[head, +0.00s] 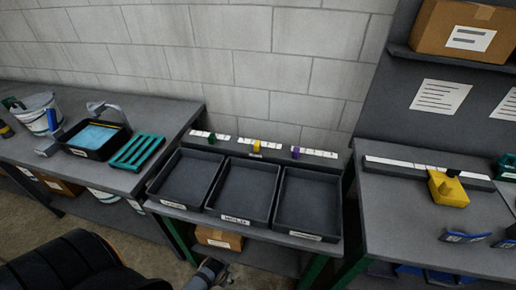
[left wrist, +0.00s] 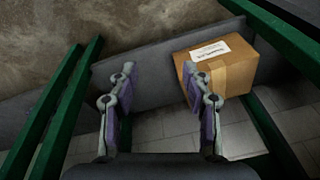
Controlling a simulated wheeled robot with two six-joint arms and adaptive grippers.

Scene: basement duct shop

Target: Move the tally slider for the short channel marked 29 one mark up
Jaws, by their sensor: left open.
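Three tally strips stand on a ledge behind three empty dark trays in the head view. A green slider (head: 212,138) sits on the left strip, a yellow slider (head: 256,146) on the middle one and a purple slider (head: 295,152) on the right one. The tray labels are too small to read surely, so I cannot tell which slider is for 29. My left gripper (left wrist: 160,70) is open and empty in the left wrist view, with a cardboard box beyond its fingers. Part of it shows at the bottom of the head view (head: 208,273), low before the tray table. My right gripper is out of view.
The trays (head: 242,163) fill most of the middle table. The cardboard box (left wrist: 232,68) is on its lower shelf, between green legs. A left bench holds a bucket (head: 36,112), a blue-filled tray and a teal rack (head: 138,151). A right bench holds a yellow block (head: 449,188).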

